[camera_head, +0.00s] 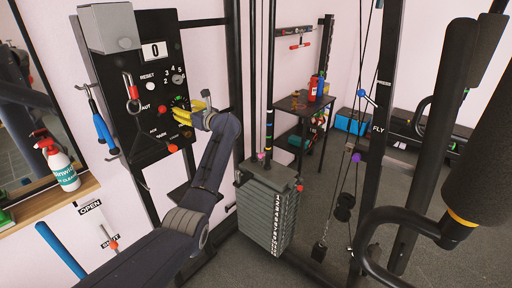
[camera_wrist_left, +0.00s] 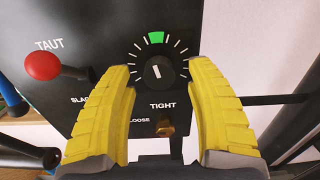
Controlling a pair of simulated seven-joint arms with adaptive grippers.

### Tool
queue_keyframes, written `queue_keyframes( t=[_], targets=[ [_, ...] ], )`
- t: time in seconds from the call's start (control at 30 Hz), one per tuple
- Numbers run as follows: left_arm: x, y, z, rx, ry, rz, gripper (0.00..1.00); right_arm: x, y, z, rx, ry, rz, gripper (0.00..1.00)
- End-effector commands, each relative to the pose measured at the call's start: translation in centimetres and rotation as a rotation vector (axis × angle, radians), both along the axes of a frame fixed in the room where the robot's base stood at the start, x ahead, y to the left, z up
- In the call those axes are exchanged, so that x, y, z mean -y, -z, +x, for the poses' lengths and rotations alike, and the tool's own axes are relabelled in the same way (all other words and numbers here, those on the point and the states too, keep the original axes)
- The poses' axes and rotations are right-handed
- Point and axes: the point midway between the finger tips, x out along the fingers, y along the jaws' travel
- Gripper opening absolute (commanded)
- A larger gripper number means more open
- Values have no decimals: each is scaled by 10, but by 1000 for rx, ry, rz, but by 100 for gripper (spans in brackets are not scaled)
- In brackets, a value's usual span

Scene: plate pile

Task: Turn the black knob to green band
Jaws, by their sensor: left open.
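The black knob (camera_wrist_left: 156,73) sits on a black panel in the left wrist view, ringed by white tick marks. A short white line on it stands nearly upright; I cannot tell which end is the pointer. The green band (camera_wrist_left: 156,38) is at the top of the ring. My left gripper (camera_wrist_left: 160,67) has its yellow fingers open, one on either side of the knob in the picture, with visible gaps. In the head view my left gripper (camera_head: 189,112) is at the panel's right edge and partly covers the dial. My right gripper is not in view.
A weight stack (camera_head: 268,215) and upright posts stand right of my arm.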

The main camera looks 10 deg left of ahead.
Motion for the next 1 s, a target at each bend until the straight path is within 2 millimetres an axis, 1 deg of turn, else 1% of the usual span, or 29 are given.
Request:
queue_keyframes(
  t=[0.03,0.1,0.9,1.0],
  targets=[
    [8,0,-5,2,1,-2,56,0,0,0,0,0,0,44],
    [18,0,-11,1,1,-3,56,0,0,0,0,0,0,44],
    [131,0,-83,-2,0,-1,56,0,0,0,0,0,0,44],
    [132,-17,-78,-47,21,118,56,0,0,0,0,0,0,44]
  ],
)
